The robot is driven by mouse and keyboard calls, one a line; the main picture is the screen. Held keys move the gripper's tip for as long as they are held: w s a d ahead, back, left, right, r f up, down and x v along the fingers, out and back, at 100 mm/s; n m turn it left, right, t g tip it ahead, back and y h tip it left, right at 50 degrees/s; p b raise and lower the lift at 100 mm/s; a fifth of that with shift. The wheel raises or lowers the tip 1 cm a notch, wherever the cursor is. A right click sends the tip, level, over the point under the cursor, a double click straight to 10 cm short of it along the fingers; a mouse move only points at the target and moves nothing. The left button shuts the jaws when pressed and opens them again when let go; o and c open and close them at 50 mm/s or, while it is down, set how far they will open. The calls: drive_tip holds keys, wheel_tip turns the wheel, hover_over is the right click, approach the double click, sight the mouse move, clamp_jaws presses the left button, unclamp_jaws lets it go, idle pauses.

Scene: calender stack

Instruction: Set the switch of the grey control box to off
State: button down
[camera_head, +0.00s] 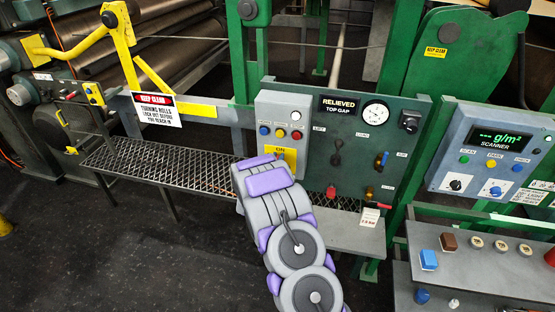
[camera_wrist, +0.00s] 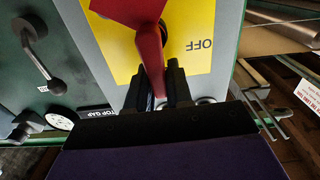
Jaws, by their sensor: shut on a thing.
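The grey control box (camera_head: 283,112) stands at the left end of the green panel, with a yellow switch plate (camera_head: 287,157) low on its front. In the wrist view the yellow plate (camera_wrist: 113,38) appears upside down, with the word OFF to the right of the red switch handle (camera_wrist: 151,52). The handle runs down the picture from its hub, beside the OFF word and not pointing at it. My gripper (camera_wrist: 158,86) is shut on the handle's narrow end. In the head view my arm hides the fingers and the handle.
The green panel (camera_head: 405,125) on the right carries a gauge (camera_head: 375,113) and levers. A scanner box (camera_head: 492,150) stands farther right. A mesh shelf (camera_head: 150,160) runs left below the box. A Keep Clear sign (camera_head: 156,109) and yellow machine arm (camera_head: 123,50) are at left.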

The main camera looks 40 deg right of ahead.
drive_tip(key=w+a+f+n+p, duration=0.1)
drive_tip(key=n+p, duration=0.1)
drive_tip(key=n, duration=0.4)
drive_tip(key=w+a+f+n+p, duration=0.1)
drive_tip(key=n+p, duration=0.2)
drive_tip(key=n, duration=0.2)
drive_tip(key=w+a+f+n+p, duration=0.1)
drive_tip(key=f+n+p, duration=0.1)
drive_tip(key=n, duration=0.4)
drive_tip(key=shift+w+n+p, duration=0.15)
drive_tip(key=shift+n+p, duration=0.15)
drive_tip(key=shift+p, duration=0.05)
drive_tip(key=shift+f, duration=0.15)
idle(0.3)
drive_tip(key=c, duration=1.2)
unclamp_jaws()
drive_tip(key=shift+f, duration=0.1)
drive_tip(key=shift+o, duration=0.5)
